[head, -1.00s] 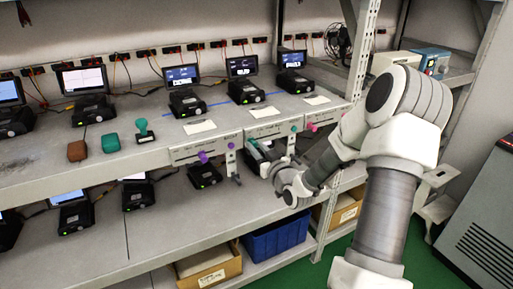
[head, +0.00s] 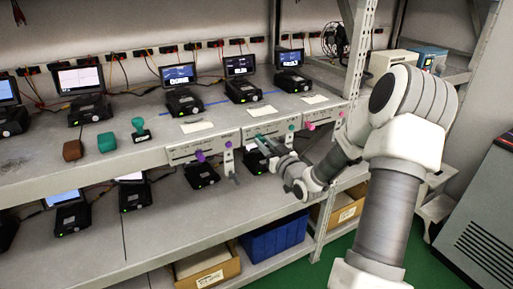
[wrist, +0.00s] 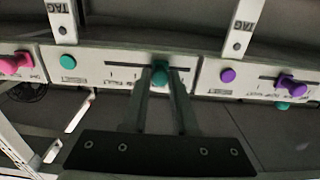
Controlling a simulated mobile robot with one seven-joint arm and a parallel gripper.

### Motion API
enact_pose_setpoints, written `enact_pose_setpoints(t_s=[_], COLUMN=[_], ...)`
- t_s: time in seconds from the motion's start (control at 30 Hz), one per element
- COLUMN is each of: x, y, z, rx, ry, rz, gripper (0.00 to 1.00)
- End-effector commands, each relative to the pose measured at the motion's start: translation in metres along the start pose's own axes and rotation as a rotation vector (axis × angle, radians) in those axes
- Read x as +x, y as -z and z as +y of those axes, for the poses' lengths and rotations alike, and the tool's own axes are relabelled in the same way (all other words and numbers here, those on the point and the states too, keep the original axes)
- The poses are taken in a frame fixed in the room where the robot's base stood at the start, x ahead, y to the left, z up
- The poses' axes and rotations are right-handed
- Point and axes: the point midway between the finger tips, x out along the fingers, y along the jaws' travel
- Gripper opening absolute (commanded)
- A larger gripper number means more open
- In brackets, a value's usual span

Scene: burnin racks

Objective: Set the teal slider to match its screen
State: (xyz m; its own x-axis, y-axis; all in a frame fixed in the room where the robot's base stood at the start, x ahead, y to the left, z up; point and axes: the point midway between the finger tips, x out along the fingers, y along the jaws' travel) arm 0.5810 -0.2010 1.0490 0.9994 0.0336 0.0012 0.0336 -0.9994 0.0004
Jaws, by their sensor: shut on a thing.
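The teal slider knob (wrist: 160,76) sits in a slot of the middle control panel (wrist: 118,68) in the wrist view. My gripper (wrist: 161,88) is shut on the knob, with one finger on each side. In the head view my gripper (head: 268,147) reaches the front of the same panel (head: 272,130) on the shelf edge and hides most of the knob. A small teal button (head: 291,128) is at the panel's right end. The dark screen (head: 240,65) stands behind this panel; its reading is too small to tell.
A purple slider (head: 200,156) is on the panel to the left and a pink slider (head: 310,126) on the panel to the right. Hanging tags (wrist: 236,25) flank the middle panel. A brown block (head: 73,150), a teal block (head: 107,142) and a teal stamp (head: 140,131) stand on the shelf.

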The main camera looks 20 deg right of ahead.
Motion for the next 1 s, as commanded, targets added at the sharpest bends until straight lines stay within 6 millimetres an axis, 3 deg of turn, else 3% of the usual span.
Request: enact_pose_setpoints(t_s=[0.23,0.27,0.4,0.77,1.0], x=[0.0,0.0,0.0,-0.004,-0.042], y=[0.0,0.0,0.0,0.0,-0.001], z=[0.001,0.001,0.0,0.001,0.001], rx=[0.001,0.001,0.001,0.0,0.0], ry=[0.0,0.0,0.0,0.0,-0.002], rz=[-0.001,-0.001,-0.001,-0.001,-0.003], gripper=[0.0,0.3,0.55,0.55,0.55])
